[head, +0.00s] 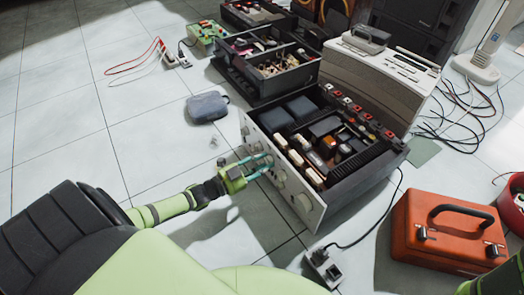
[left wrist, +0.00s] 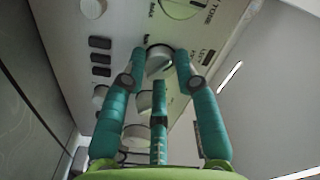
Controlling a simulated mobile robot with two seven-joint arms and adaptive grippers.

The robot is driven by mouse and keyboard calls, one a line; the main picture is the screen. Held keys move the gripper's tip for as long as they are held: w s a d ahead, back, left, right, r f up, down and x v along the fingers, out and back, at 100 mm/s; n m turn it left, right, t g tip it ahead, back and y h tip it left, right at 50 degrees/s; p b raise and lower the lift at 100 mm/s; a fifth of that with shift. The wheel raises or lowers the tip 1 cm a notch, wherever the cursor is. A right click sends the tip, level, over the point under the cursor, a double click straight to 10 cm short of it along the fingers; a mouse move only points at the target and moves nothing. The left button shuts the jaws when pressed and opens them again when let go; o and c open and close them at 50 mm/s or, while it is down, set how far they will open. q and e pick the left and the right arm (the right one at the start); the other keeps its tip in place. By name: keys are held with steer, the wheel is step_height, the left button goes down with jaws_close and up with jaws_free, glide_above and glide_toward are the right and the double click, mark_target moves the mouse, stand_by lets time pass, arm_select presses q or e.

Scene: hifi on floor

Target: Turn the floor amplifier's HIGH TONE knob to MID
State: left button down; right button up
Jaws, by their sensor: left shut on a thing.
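The floor amplifier (head: 313,213) stands on the tiles with its top open and its pale front panel facing me. My left gripper (head: 268,164) reaches that panel with its teal fingers. In the left wrist view the left gripper (left wrist: 161,56) is shut on a round pale knob (left wrist: 158,64), with a fingertip on either side. Lettering by the knob is tilted and too small to read surely, so I cannot tell its setting. A larger knob (left wrist: 180,7) sits above it, and further knobs lie below, partly behind the fingers. My right gripper is out of view.
An orange case (head: 440,228) stands on the right, with a power strip (head: 325,265) and cable before the amplifier. A grey pouch (head: 207,107) lies left of it. Other opened units (head: 268,68) stand behind. Floor on the left is mostly clear.

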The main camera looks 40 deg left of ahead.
arm_select(q)
steer(key=m, duration=0.2)
steer(key=m+p, duration=0.1)
steer(key=m, duration=0.2)
steer(key=shift+d+r+m, duration=0.15)
steer(key=shift+m, duration=0.15)
steer(key=m, duration=0.4)
steer(key=shift+m, duration=0.3)
steer(key=shift+d, duration=0.1)
steer(key=c, duration=0.9)
jaws_free()
steer(key=shift+c, duration=0.2)
steer(key=v, duration=1.2)
